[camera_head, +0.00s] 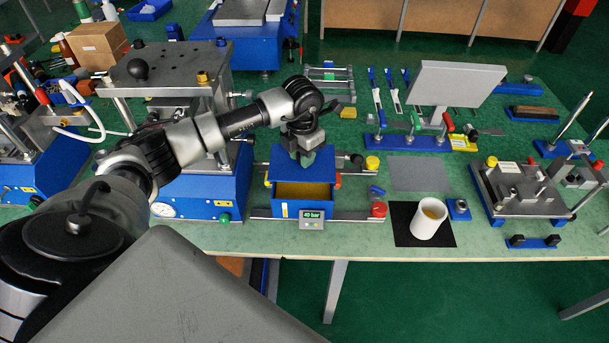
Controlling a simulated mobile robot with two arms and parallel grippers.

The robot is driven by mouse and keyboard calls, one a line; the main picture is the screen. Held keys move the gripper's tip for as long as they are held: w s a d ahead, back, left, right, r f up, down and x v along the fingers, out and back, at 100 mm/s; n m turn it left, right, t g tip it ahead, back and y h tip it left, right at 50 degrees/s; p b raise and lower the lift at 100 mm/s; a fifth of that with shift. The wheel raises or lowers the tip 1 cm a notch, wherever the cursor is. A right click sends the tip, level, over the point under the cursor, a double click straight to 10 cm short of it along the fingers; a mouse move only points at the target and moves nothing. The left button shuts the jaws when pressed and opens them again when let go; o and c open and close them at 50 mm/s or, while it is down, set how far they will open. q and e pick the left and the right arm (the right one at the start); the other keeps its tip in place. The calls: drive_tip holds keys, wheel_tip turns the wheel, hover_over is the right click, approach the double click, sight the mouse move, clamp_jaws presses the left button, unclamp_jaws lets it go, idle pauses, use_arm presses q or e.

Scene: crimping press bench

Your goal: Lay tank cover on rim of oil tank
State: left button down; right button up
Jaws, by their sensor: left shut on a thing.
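The oil tank (282,210) is a blue box near the bench's front edge, with a small "40 bar" display at its front. Its front part is open and shows yellow-brown oil inside. The tank cover (284,173), a flat blue plate, is over the rear part of the tank. My left gripper (307,160) points down and is shut on the cover, at a small greenish part on its top. I cannot tell whether the cover touches the rim or hovers just above it. My right gripper is not in view.
A blue press (190,188) with a gauge stands close left of the tank. To the right are a yellow knob (372,163), a red knob (379,209), a white cup (428,220) on a black mat (404,234), and a grey mat (418,175).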

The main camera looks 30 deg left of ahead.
sight(303, 171)
use_arm(q)
wheel_tip(303, 171, down, 2)
drive_tip(key=shift+f+b, duration=0.2)
drive_tip(key=shift+b, duration=0.2)
drive_tip(key=shift+f, duration=0.35)
wheel_tip(303, 171, down, 3)
drive_tip(key=b, duration=0.2)
drive_tip(key=shift+w+f+b, duration=0.1)
drive_tip(key=shift+b, duration=0.2)
drive_tip(key=shift+f, duration=0.15)
drive_tip(key=shift+f+b, duration=0.35)
drive_tip(key=shift+f, duration=0.05)
drive_tip(key=c, duration=0.9)
unclamp_jaws()
drive_tip(key=shift+o, duration=0.2)
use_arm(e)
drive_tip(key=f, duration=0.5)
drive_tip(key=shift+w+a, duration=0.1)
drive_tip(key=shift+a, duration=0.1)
use_arm(q)
drive_tip(key=shift+r, duration=0.1)
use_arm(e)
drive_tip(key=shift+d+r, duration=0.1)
